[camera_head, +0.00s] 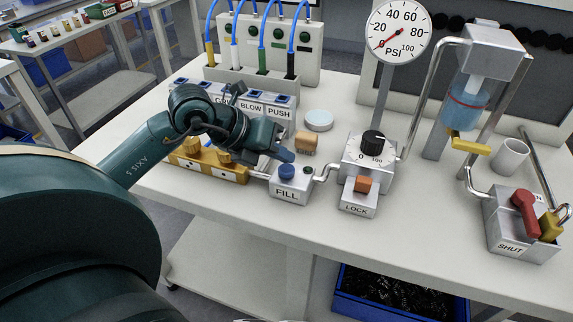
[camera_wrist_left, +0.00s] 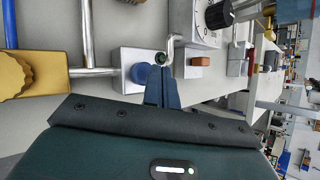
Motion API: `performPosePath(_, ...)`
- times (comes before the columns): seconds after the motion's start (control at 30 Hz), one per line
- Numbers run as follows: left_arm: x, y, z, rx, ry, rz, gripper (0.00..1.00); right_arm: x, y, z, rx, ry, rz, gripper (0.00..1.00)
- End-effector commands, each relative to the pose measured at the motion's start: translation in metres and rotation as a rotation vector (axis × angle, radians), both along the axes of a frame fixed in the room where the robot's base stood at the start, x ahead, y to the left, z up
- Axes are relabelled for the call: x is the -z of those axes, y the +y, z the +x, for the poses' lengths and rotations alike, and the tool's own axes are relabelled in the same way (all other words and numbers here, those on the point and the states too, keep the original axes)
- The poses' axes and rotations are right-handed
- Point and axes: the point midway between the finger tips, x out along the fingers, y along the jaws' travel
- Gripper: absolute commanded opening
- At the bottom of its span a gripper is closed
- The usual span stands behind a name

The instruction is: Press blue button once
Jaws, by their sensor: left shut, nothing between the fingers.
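The blue button (camera_head: 287,171) sits on top of the grey FILL box (camera_head: 290,192) on the bench. My left gripper (camera_head: 287,156) is shut and empty, with its fingertips just behind the button and close to it in the head view. In the left wrist view the blue button (camera_wrist_left: 139,73) is partly hidden by the left gripper's shut fingers (camera_wrist_left: 161,72). I cannot tell whether the fingers touch it. A small round indicator (camera_wrist_left: 160,58) is on the box just past the fingertips. My right gripper is not in view.
Right of the FILL box stand the dial box (camera_head: 370,150) and the orange LOCK button (camera_head: 363,184). Yellow valve blocks (camera_head: 215,167) are at left. A pressure gauge (camera_head: 398,30) rises behind. The SHUT box (camera_head: 515,240) is at far right. A wooden block (camera_head: 306,142) lies behind.

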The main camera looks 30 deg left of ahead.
Motion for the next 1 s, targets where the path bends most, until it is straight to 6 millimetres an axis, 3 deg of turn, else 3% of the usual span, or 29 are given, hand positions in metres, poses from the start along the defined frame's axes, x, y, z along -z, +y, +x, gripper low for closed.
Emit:
performPosePath(0.27, -0.008, 0.0, 0.0, 0.0, -0.003, 0.001, 0.0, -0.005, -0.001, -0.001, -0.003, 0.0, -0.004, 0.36)
performPosePath(0.7, -0.05, 0.0, 0.0, 0.0, -0.002, 0.001, 0.0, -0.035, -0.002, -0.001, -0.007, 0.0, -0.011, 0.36)
performPosePath(1.0, -0.05, 0.0, 0.0, 0.0, -0.001, 0.001, 0.0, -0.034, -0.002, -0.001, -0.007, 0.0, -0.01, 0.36)
